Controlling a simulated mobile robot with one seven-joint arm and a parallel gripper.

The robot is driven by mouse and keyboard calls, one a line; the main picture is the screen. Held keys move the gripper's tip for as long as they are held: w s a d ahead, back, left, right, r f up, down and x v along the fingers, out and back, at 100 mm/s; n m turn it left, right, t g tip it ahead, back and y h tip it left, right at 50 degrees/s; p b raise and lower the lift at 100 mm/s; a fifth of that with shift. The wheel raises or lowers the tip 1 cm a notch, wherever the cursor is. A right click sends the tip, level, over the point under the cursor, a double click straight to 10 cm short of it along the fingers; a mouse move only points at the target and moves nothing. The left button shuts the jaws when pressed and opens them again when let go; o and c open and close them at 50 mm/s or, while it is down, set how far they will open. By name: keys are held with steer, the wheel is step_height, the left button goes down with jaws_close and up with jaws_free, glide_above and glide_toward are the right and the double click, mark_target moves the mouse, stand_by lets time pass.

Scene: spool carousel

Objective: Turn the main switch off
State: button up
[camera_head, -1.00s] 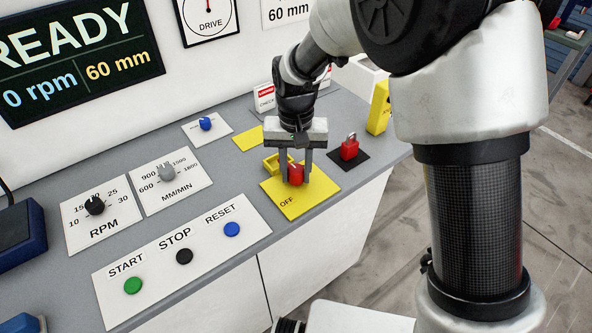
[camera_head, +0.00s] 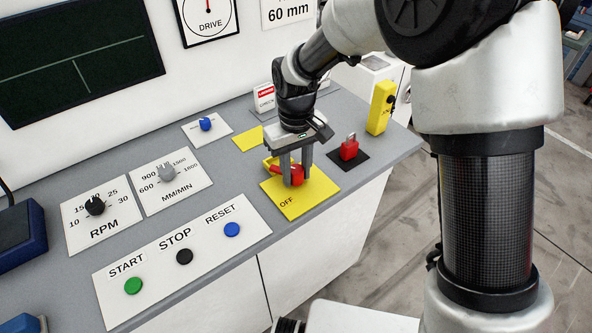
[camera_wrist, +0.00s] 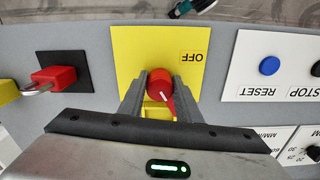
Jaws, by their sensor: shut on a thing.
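The main switch is a red rotary knob (camera_head: 291,176) on a yellow plate (camera_head: 310,195) with the word OFF near its front edge. My gripper (camera_head: 293,180) points down over the plate, shut on the red knob with a finger on each side. In the wrist view the knob (camera_wrist: 159,84) sits between the fingertips, and a white line on it points obliquely. The yellow plate (camera_wrist: 205,38) shows the OFF label to one side of the knob. A yellow bracket-like part (camera_wrist: 157,110) is by the knob, partly hidden by my gripper.
A red padlock (camera_head: 349,148) lies on a black square to the right. A yellow box (camera_head: 381,106) stands behind it. START (camera_head: 133,285), STOP (camera_head: 184,256) and RESET (camera_head: 232,229) buttons are at the front left. The display (camera_head: 80,60) is dark with thin lines.

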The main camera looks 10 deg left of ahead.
mark_target(296, 169)
steer(key=n+p, duration=0.1)
steer(key=n, duration=0.5)
steer(key=shift+w+r, duration=0.15)
steer(key=n+p, duration=0.2)
steer(key=n, duration=0.3)
steer(key=shift+n, duration=0.4)
steer(key=o, duration=1.1)
steer(key=shift+c, duration=0.2)
step_height(296, 169, up, 17)
steer(key=shift+r+p, duration=0.15)
steer(key=shift+p, duration=0.15)
